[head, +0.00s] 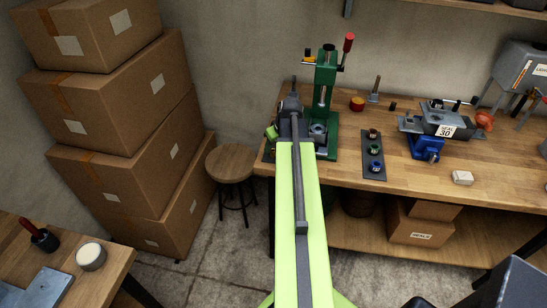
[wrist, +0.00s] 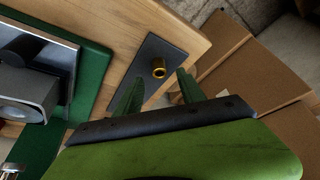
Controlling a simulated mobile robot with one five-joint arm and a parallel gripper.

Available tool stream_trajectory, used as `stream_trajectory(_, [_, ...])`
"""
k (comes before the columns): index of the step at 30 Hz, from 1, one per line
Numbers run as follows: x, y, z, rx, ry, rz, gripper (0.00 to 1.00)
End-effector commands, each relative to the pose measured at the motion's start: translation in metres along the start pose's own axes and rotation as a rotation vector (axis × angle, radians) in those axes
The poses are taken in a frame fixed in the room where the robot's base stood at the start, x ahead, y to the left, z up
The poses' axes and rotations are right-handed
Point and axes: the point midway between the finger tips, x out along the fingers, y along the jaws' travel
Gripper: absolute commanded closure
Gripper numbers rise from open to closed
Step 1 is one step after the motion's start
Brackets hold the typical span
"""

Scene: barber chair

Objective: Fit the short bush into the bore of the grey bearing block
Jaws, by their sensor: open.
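A dark tray (head: 365,140) on the bench bears three small ring-shaped bushes: a reddish one (head: 373,133), a green one (head: 374,149) and a blue one (head: 376,167). I cannot tell which is the short one.
The green press (head: 326,80) with a red-knobbed lever stands left of the tray. A stool (head: 231,163) and stacked boxes (head: 120,115) stand left of the bench.

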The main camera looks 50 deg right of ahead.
Motion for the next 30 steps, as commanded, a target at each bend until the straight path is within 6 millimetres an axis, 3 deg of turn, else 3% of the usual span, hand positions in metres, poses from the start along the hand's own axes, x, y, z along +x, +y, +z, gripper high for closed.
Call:
stream_trajectory(1, [0.018, 0.000, 0.003, 0.000, 0.000, 0.000, 0.53])
stream_trajectory(3, [0.027, 0.000, 0.003, 0.000, 0.000, 0.000, 0.53])
stream_trajectory(11, [0.025, -0.001, 0.000, 0.000, 0.000, 0.000, 0.53])
stream_trajectory(21, [0.025, -0.001, 0.000, 0.000, 0.000, -0.001, 0.98])
stream_trajectory(30, [0.026, -0.001, 0.000, -0.001, 0.000, -0.001, 1.00])
